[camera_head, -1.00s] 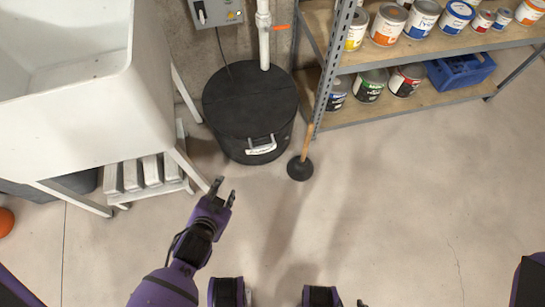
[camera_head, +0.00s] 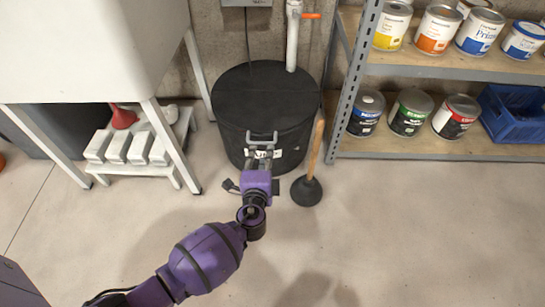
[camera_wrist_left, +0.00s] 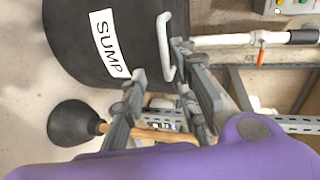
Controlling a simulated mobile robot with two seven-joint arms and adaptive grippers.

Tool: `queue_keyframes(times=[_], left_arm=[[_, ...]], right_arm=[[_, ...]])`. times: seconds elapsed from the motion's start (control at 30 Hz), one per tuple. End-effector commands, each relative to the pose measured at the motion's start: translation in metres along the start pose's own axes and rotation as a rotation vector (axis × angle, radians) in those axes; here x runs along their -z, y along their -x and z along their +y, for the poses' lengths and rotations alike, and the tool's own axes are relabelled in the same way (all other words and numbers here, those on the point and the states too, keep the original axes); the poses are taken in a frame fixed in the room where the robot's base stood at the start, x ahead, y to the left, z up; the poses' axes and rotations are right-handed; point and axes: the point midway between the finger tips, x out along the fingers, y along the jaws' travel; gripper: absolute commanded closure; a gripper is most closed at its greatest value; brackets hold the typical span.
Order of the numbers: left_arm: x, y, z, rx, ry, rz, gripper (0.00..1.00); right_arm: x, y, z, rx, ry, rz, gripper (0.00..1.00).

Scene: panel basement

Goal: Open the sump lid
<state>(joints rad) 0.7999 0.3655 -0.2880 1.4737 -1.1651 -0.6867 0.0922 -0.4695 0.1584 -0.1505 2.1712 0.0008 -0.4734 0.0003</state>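The sump is a black round drum with a flat black lid (camera_head: 265,88), standing against the wall in the head view. A pale grey handle (camera_wrist_left: 165,47) sits at the front of the lid, beside a white SUMP label (camera_wrist_left: 108,42) on the drum's side. My left gripper (camera_head: 262,138) is at the drum's front, at the handle. In the left wrist view its fingers (camera_wrist_left: 160,62) are spread, with the handle between or just beyond their tips; contact cannot be told. The lid looks level on the drum. My right gripper is not in view.
A plunger (camera_head: 306,190) stands close right of the drum. A shelf (camera_head: 430,147) with paint cans and a blue crate (camera_head: 512,114) is to the right. A white sink (camera_head: 90,50) and small step stool (camera_head: 150,170) are left. A pipe (camera_head: 292,40) rises behind the lid.

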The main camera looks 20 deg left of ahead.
Motion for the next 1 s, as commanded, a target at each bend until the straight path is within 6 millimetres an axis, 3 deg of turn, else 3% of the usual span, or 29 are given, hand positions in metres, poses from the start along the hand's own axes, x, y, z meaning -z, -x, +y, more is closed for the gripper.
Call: queue_keyframes(times=[0.27,0.7,1.0], left_arm=[[-0.013,-0.008,-0.009,0.055,-0.068,-0.043,0.72],[-0.015,-0.07,-0.01,0.052,-0.065,-0.042,0.72],[-0.015,-0.077,-0.012,0.05,-0.063,-0.041,0.72]], right_arm=[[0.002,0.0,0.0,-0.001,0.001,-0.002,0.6],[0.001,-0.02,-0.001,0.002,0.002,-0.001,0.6],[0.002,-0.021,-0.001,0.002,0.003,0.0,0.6]])
